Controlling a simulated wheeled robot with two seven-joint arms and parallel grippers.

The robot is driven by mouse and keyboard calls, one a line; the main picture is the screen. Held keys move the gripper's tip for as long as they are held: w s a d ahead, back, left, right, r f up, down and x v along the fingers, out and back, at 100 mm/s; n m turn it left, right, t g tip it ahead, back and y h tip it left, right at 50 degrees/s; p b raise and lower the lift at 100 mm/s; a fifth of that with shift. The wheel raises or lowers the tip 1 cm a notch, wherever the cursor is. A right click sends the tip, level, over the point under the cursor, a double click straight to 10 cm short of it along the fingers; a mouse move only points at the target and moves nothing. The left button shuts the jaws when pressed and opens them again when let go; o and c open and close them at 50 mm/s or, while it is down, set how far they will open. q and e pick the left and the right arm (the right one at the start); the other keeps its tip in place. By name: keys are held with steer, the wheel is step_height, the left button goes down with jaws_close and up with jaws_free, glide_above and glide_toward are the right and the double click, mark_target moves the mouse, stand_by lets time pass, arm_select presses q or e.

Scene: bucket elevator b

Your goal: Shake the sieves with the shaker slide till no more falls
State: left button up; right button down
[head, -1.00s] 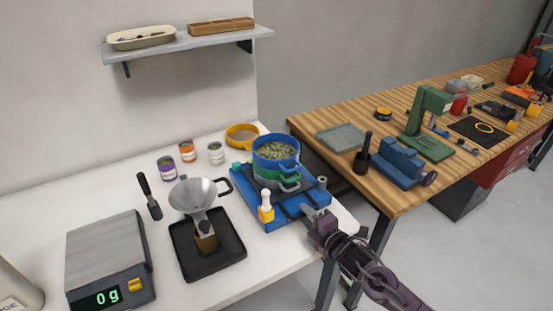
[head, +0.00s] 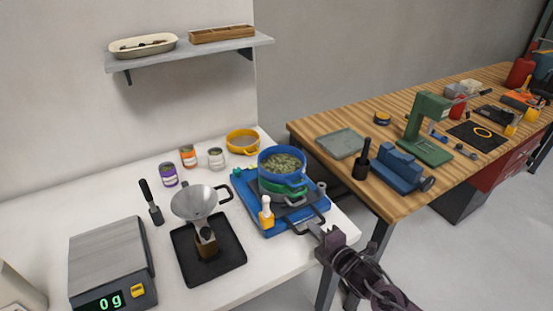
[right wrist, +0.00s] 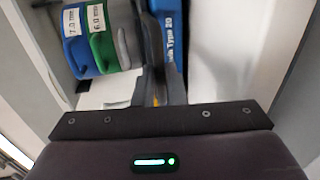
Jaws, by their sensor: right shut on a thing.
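The sieve stack stands on the blue shaker base (head: 243,185): a blue sieve (head: 280,178) full of green pieces on top, a green sieve (head: 272,188) under it and a grey pan lowest. The right wrist view shows the blue sieve (right wrist: 73,45), labelled 7.0 mm, and the green sieve (right wrist: 101,42), labelled 6.0 mm. My right gripper (head: 314,228) is shut on the dark handle (head: 296,227) of the shaker slide at the base's front right. My left gripper is out of view.
A white-and-yellow bottle-like piece (head: 265,213) stands at the base's front left. A funnel (head: 198,201) over a black tray (head: 226,262) and a scale (head: 108,258) reading 0 g are to the left. The wooden bench (head: 345,185) is to the right.

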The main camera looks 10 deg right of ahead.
steer(key=shift+s+d, duration=0.2)
steer(key=shift+s, duration=0.35)
steer(key=shift+w, duration=0.1)
steer(key=shift+r+b+x, duration=0.1)
steer(key=shift+b+x, duration=0.3)
steer(key=shift+x, duration=0.4)
steer(key=shift+r+b+x, duration=0.15)
steer(key=shift+b+x, duration=0.2)
steer(key=shift+x, duration=0.45)
steer(key=shift+w+a, duration=0.2)
steer(key=shift+w, duration=0.45)
steer(key=shift+r, duration=0.1)
